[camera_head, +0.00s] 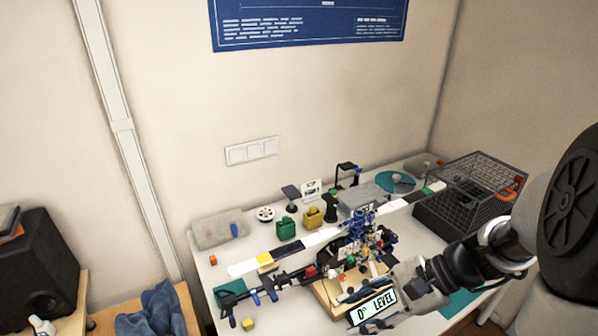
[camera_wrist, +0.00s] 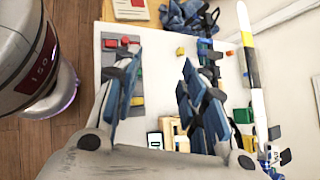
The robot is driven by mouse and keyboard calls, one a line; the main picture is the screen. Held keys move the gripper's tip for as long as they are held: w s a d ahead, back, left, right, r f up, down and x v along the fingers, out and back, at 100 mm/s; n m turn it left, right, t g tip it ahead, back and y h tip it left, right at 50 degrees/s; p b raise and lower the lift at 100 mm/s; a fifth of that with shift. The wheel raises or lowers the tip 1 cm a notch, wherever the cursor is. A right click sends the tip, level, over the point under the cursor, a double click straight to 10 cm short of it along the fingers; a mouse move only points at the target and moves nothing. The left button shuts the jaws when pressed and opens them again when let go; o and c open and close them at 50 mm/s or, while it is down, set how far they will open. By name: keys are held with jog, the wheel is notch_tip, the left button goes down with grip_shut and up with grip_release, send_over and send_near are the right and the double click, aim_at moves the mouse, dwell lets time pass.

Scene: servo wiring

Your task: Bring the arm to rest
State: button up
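My gripper (camera_head: 349,312) is at the front of the white table in the head view, over or near the wooden base with the servo assembly. In the wrist view my gripper (camera_wrist: 160,88) has its two blue-padded fingers well apart. Nothing is visibly held between them. A white "0° LEVEL" sign (camera_head: 373,307) shows between the fingers in the head view; it also shows in the wrist view (camera_wrist: 155,140), low in the picture and beyond the fingers. My arm reaches in from the right and is not folded away.
A long white, yellow and black bar (camera_head: 310,240) crosses above the table (camera_head: 205,262). A wire basket (camera_head: 480,185) stands at the back right. A green container (camera_head: 286,229) and a yellow one (camera_head: 312,218) stand near the back. The wrist view shows a grey tray (camera_wrist: 137,100) with coloured blocks.

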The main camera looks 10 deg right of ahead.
jog(key=s+a+r+n+t+h, duration=0.3)
jog(key=s+r+n+h, duration=0.5)
jog(key=n, duration=0.7)
jog(key=shift+s+r+n+h, duration=0.25)
jog(key=shift+s+n+h, duration=0.15)
jog(key=shift+s+h, duration=0.45)
jog(key=shift+s+a, duration=0.1)
jog(key=shift+s, duration=0.05)
dwell(0.5)
